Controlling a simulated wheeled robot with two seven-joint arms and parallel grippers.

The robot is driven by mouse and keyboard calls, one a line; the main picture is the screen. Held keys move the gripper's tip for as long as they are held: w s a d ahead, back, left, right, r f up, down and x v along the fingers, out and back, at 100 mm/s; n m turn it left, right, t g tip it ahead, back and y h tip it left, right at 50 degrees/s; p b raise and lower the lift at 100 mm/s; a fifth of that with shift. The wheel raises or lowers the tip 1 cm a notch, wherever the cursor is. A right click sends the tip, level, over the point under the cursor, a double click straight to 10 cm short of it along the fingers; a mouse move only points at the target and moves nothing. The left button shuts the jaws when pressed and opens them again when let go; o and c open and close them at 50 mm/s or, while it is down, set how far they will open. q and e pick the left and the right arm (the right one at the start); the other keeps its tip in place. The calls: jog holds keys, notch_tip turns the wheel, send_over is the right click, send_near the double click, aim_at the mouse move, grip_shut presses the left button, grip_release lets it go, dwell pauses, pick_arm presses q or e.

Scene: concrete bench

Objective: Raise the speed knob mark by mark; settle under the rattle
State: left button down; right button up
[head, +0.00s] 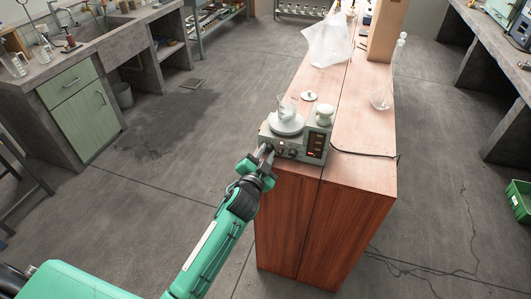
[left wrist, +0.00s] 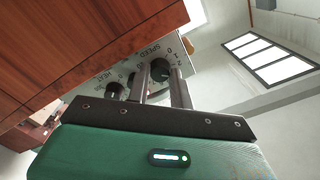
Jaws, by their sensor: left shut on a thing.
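A grey hotplate stirrer (head: 309,134) stands at the near end of the wooden bench. A glass beaker (head: 286,109) stands on its round white plate. My left gripper (head: 265,153) is at the front panel, at its left side. In the left wrist view, its two fingers close around the dark SPEED knob (left wrist: 160,70). Scale numbers show beside the knob, but I cannot tell which mark it points at. The HEAT knob (left wrist: 114,90) is beside it, outside the fingers. A panel with red lights (head: 316,146) is on the stirrer's right. My right gripper is not in view.
A small white pot (head: 324,115) and a white disc (head: 309,96) are by the stirrer. A glass flask (head: 382,98), a clear plastic bag (head: 327,43) and a cardboard box (head: 386,30) stand farther back. A dark cable (head: 365,153) runs right.

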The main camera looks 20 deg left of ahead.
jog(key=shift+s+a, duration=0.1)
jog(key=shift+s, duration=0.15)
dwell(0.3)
pick_arm(q)
jog(key=c, duration=1.2)
grip_release()
jog(key=shift+c, duration=0.2)
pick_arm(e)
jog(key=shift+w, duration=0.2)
pick_arm(q)
jog(key=shift+s+f, duration=0.1)
jog(key=shift+s, duration=0.4)
jog(key=s+b, duration=0.2)
jog(key=s, duration=1)
jog(key=shift+s+a, duration=0.2)
jog(key=shift+s, duration=0.2)
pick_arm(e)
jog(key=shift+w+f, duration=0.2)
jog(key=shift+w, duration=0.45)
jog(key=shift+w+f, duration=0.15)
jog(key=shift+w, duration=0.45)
